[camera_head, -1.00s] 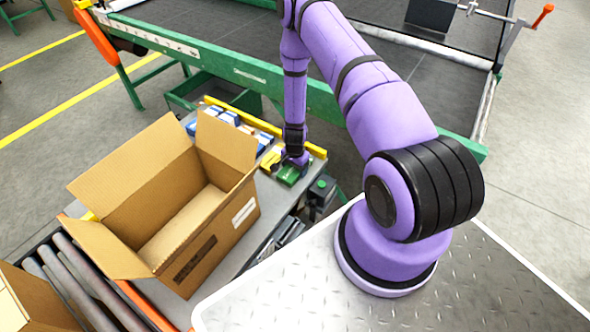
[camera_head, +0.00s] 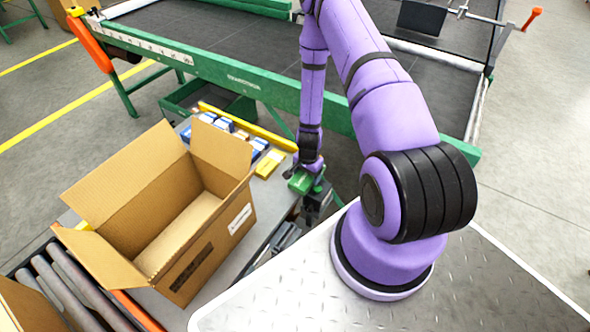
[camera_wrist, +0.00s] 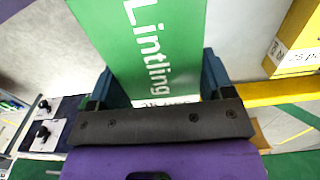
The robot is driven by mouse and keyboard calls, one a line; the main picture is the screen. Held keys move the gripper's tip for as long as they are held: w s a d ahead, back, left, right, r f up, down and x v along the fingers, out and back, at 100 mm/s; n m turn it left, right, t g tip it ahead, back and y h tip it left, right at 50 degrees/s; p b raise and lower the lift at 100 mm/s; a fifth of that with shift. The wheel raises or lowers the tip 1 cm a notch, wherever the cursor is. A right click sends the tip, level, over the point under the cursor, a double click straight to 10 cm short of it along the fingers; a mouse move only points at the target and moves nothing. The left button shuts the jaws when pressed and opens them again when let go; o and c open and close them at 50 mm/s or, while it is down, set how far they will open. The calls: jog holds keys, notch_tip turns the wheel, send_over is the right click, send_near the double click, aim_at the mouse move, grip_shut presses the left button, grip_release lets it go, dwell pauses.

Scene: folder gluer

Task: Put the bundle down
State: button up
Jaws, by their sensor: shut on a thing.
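The bundle is a green carton or pack (camera_wrist: 160,35) with white "Lintling" lettering. In the wrist view it fills the space between the two dark blue fingers of my gripper (camera_wrist: 162,82), which is shut on it. In the head view my gripper (camera_head: 307,170) points down at the right end of the grey table. The green bundle (camera_head: 299,182) shows just below it, at the table's edge. I cannot tell whether the bundle touches anything beneath it.
An open, apparently empty cardboard box (camera_head: 187,247) stands on the table left of my gripper. Blue-and-white packs (camera_head: 225,124) and a yellow pack (camera_head: 270,163) lie behind it, near a yellow rail (camera_head: 250,127). A green-framed conveyor (camera_head: 225,75) runs behind. Rollers (camera_head: 72,283) are at lower left.

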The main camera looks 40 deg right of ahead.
jog(key=s+d, duration=0.2)
jog(key=s, duration=0.6)
jog(key=shift+d+r, duration=0.3)
jog(key=shift+r, duration=0.1)
